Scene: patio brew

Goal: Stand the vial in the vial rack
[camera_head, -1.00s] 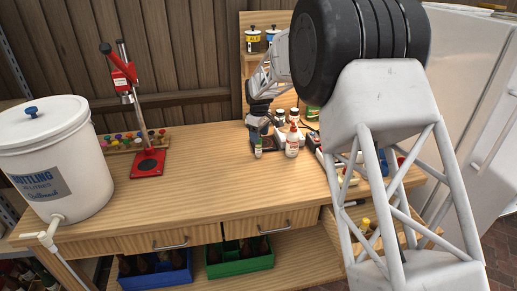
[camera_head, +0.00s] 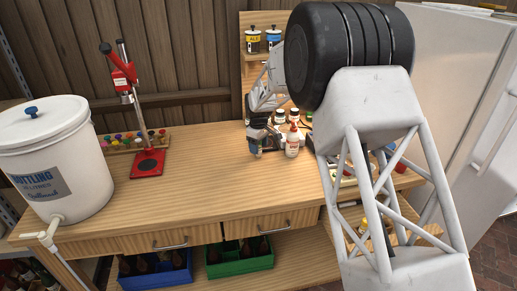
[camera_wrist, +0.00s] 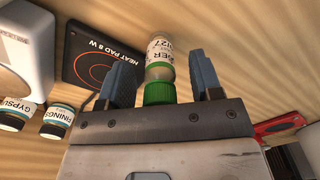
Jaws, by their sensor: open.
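The vial (camera_wrist: 159,62), clear with a white label and a green cap, shows in the wrist view between my two blue-grey fingers, its cap towards my palm. My gripper (camera_wrist: 162,78) is open, with visible gaps on both sides of the vial. In the head view my gripper (camera_head: 264,145) is low over the back of the bench, and I cannot make out the vial there. A wooden rack (camera_head: 120,147) with several coloured tops stands at the back left; I cannot tell whether it is the vial rack.
A black heat pad (camera_wrist: 100,58) lies beside the vial. Finings (camera_wrist: 57,121) and gypsum (camera_wrist: 15,116) bottles stand nearby. A white bottle (camera_head: 292,141) is close right of my gripper. A red bench capper (camera_head: 147,163) and white bucket (camera_head: 55,165) stand left. The bench middle is clear.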

